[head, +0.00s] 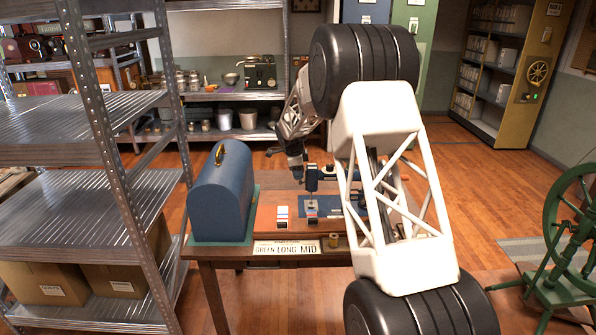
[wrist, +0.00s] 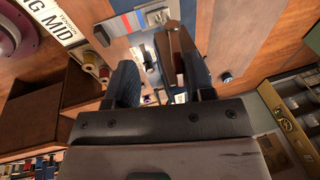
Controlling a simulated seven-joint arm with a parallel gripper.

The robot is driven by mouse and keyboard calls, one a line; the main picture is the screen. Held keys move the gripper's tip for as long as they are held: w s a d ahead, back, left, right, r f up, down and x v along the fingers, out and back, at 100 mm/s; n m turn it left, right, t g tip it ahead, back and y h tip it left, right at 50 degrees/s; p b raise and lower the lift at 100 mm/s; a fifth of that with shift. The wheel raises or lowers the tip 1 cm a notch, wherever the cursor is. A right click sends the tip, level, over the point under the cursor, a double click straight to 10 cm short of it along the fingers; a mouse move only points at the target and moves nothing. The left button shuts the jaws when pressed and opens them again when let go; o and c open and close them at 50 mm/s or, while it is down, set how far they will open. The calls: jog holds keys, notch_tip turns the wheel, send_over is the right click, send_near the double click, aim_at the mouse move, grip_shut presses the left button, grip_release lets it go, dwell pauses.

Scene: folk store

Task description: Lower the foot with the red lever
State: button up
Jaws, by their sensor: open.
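A small blue sewing machine (head: 311,181) stands on the wooden table, its right part hidden behind my arm. Its blue bed (head: 322,205) has a patterned swatch on it. My gripper (head: 296,172) is close to the back left of the machine head. In the wrist view my gripper (wrist: 153,68) shows two dark fingers standing apart, with machine parts seen between and beyond them. A dark reddish piece shows by the right finger; I cannot tell whether it is the red lever. The foot cannot be made out clearly in either view.
A blue domed case (head: 221,195) stands on the table's left end. A card reading "GREEN LONG MID" (head: 286,248) lies at the front edge, with a thread spool (head: 333,241) beside it. Metal shelving (head: 105,130) is at left, a green spinning wheel (head: 570,240) at right.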

jog(key=shift+s, duration=0.1)
jog(key=shift+s+f, duration=0.9)
jog(key=shift+w, duration=0.1)
dwell(0.3)
jog(key=shift+w+r, duration=0.55)
jog(key=shift+w, duration=0.1)
jog(key=shift+r, duration=0.2)
jog(key=v, duration=0.7)
jog(key=shift+r, duration=0.4)
dwell(0.6)
jog(key=shift+s, duration=0.2)
dwell(0.5)
